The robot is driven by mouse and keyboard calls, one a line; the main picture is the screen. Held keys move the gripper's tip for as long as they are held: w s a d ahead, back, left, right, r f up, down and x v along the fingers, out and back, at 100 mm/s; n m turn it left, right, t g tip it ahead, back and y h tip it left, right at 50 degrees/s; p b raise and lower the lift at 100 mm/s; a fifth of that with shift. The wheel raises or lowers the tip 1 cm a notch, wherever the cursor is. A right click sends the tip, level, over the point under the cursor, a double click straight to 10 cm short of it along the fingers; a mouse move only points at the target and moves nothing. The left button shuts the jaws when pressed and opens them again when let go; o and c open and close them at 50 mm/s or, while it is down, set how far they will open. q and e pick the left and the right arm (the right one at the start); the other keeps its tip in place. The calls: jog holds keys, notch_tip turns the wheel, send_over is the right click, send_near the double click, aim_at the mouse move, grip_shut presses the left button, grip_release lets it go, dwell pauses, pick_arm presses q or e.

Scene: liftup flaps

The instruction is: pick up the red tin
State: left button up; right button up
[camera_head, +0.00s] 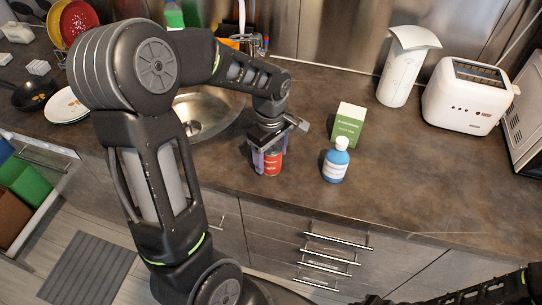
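The red tin (272,163) stands upright on the dark countertop, near its front edge and right of the sink. My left gripper (268,152) comes down over it from above, with the fingers at the tin's sides. The gripper hides the tin's top and part of its left side. I cannot tell whether the fingers touch the tin or are closed on it. My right gripper is out of view; only part of my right arm shows at the lower right.
A blue bottle (336,162) and a green-and-white carton (348,124) stand close to the right of the tin. A toaster (466,98) and white dispenser (397,80) stand further back. The sink (199,122) lies left. The counter's front right is clear.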

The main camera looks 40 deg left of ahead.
pick_arm(q)
jog(key=c, duration=1.1)
jog(key=shift+r, duration=0.15)
notch_tip(320, 180, up, 10)
jog(key=shift+f+b, duration=0.1)
jog(key=shift+b, duration=0.55)
